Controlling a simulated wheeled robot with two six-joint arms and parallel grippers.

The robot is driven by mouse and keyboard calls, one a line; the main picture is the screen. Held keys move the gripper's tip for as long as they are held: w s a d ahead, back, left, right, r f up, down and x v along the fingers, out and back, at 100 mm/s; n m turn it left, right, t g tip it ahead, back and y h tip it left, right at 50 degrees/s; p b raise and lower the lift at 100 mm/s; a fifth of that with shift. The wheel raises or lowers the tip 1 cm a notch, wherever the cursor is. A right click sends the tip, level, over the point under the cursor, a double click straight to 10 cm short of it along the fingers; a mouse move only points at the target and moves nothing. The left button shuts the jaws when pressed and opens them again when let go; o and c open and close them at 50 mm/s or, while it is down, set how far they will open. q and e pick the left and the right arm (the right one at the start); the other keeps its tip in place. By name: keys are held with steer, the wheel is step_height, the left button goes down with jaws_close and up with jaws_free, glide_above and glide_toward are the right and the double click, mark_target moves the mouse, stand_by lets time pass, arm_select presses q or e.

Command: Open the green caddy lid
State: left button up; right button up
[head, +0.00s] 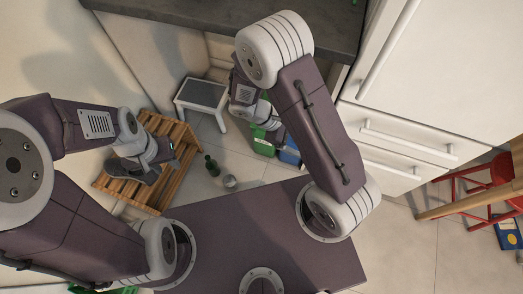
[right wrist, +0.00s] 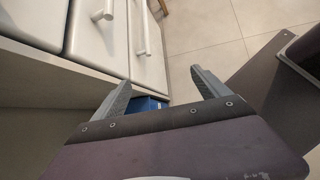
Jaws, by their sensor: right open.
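The green caddy (head: 263,147) stands on the floor below the counter, with a pale label on its front. My right arm covers much of its top, so I cannot tell how its lid sits. My right gripper is hidden or unclear at the caddy in the head view. In the right wrist view my right gripper (right wrist: 162,90) is open, with its two fingers apart and nothing held. The green caddy is not seen there. My left gripper (head: 143,172) hangs over the slatted wooden crate, apart from the caddy; its jaw opening is unclear.
A blue bin (head: 289,157) stands right beside the caddy; a blue patch (right wrist: 148,104) shows past my right fingers. A green bottle (head: 211,165) and a grey can (head: 229,181) are on the floor. The wooden crate (head: 184,135), white stool (head: 202,93) and white drawers (head: 420,146) bound the space.

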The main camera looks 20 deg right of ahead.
steer(key=w+f+n+t+h+b, duration=0.25)
steer(key=f+b, duration=0.25)
steer(key=f, duration=0.4)
steer(key=w+f+n+t+h+b, duration=0.2)
steer(key=w+f+n+b, duration=0.25)
steer(key=f, duration=0.45)
steer(key=w+a+f+n+t+y+b, duration=0.1)
steer(key=w+a+f+n+t+b, duration=0.4)
steer(key=f, duration=0.4)
steer(key=w+a+f+n+t+y+b, duration=0.2)
steer(key=a+f+n+t+b, duration=0.4)
steer(key=a+f+t+b, duration=0.15)
arm_select(q)
step_height(320, 180, down, 30)
steer(key=b, duration=0.3)
steer(key=shift+r, duration=0.15)
arm_select(e)
steer(key=x, duration=0.9)
steer(key=shift+c, duration=0.3)
